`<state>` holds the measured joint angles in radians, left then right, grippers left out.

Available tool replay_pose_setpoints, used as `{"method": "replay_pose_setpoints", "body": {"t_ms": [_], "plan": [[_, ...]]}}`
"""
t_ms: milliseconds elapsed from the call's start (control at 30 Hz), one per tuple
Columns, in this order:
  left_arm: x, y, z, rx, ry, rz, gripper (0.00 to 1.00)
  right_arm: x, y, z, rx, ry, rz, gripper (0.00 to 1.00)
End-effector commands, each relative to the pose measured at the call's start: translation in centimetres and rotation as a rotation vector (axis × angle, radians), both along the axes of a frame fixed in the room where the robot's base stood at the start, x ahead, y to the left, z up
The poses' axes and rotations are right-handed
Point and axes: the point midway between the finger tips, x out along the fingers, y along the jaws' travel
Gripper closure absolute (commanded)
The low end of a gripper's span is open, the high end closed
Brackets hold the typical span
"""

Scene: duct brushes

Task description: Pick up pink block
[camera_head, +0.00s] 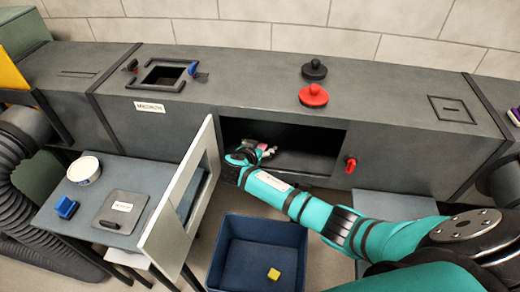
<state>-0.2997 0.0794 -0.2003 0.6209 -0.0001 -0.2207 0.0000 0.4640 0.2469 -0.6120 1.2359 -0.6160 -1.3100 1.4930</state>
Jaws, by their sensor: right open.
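My right gripper (266,152) reaches into the dark opening in the front of the grey duct (420,158), near the opening's left side. It is open. A small pink patch (262,147), which looks like the pink block, shows at its fingers. It is mostly hidden by the gripper, and I cannot tell whether the fingers touch it. My left gripper is not in view.
A hinged door panel (176,212) stands open left of the opening. A blue bin (238,265) with a yellow block (274,274) is below. A side table (88,222) holds a white tub (84,170) and blue block (66,207). Red (314,95) and black (314,70) knobs stand on top.

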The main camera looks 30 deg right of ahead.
Motion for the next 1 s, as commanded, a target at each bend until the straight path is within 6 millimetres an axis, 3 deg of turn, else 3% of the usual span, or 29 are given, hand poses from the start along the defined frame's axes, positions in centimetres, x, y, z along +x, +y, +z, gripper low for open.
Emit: {"method": "replay_pose_setpoints", "body": {"t_ms": [33,367,767,1000], "plan": [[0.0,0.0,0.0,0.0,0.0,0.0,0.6,0.0,0.0,0.0,0.0,0.0,0.0,0.28],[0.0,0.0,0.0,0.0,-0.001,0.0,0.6,0.0,0.0,0.0,0.0,0.0,0.0,0.7],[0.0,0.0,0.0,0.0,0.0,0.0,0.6,0.0,0.1,0.4,0.001,-0.001,-0.001,0.7],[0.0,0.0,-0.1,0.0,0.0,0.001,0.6,0.0,0.1,2.9,0.002,-0.004,0.0,0.7]]}}
